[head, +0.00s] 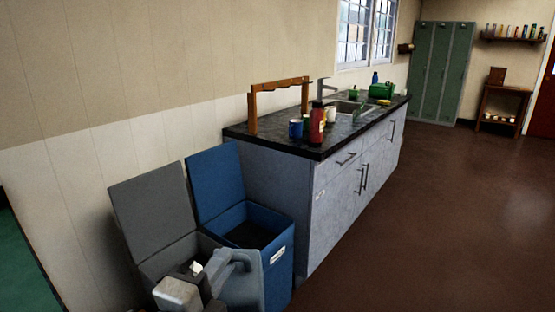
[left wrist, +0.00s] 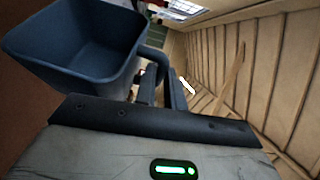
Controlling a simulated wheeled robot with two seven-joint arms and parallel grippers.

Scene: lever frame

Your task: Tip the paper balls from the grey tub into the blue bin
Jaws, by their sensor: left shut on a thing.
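The grey tub (head: 242,288) is in front of the blue bin (head: 279,256) in the head view. My left gripper (head: 214,268) is shut on the tub's handle, at the tub's left side. The left wrist view shows the tub (left wrist: 75,45) from its mouth side, with the gripper (left wrist: 160,88) at its handle. I see no paper balls in the visible part of its inside. The blue bin's lid stands open, and its inside is dark, so its contents cannot be told. My right gripper is in neither view.
A grey bin (head: 160,258) with its lid up stands left of the blue bin, with a small unclear white patch near the gripper. A counter (head: 262,183) with a red bottle (head: 317,124), blue mug (head: 295,129) and wooden rack (head: 253,112) stands behind. The floor at right is clear.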

